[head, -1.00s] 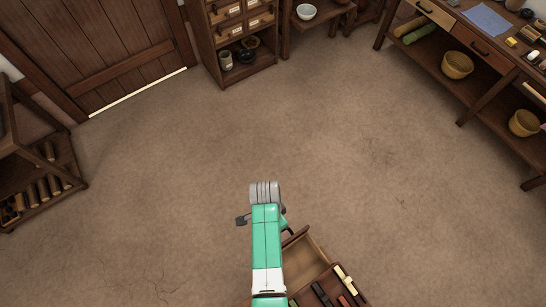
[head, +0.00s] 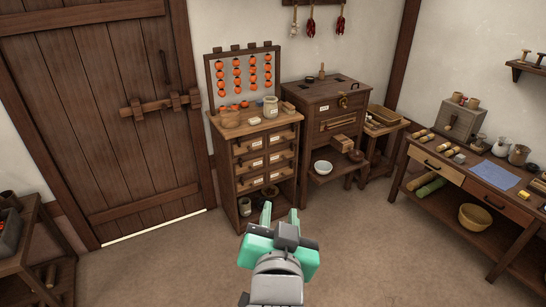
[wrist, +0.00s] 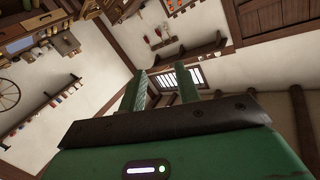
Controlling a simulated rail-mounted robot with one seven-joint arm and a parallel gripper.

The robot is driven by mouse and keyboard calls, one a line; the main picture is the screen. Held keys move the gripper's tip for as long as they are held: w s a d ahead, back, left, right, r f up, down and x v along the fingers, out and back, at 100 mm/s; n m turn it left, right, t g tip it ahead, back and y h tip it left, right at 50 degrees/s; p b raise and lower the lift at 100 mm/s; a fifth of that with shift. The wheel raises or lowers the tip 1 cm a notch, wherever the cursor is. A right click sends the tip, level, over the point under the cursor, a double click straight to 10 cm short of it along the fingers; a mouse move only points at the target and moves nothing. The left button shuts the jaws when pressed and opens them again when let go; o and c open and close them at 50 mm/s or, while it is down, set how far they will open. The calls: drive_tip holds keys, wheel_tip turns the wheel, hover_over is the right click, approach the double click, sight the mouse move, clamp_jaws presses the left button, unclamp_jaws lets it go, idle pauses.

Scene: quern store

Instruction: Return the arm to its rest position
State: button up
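My arm shows at the bottom middle of the head view, with its teal and grey wrist foremost. My gripper (head: 280,214) points away from me, its two teal fingers apart with nothing between them. It is in front of the small drawer cabinet in the picture, and free floor shows around the wrist. In the wrist view the two green fingers of my gripper (wrist: 161,88) stand parallel with a clear gap. Through the gap I see wall and a barred window (wrist: 182,78). No held object shows in either view.
The drawer cabinet (head: 265,150) with a rack of orange balls stands ahead. A workbench (head: 480,190) is at right, a plank door (head: 100,120) at left. The floor (head: 170,262) is clear.

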drive_tip(key=s+a+r+n+t+p, duration=0.15)
drive_tip(key=s+r+t, duration=0.25)
drive_tip(key=s+r, duration=0.7)
drive_tip(key=s+r+n+t+p, duration=0.25)
drive_tip(key=s+r+t, duration=0.35)
drive_tip(key=r, duration=1)
wheel_tip(320, 180, up, 18)
drive_tip(key=g+y+p, duration=0.1)
drive_tip(key=p, duration=1.6)
drive_tip(key=shift+g, duration=0.3)
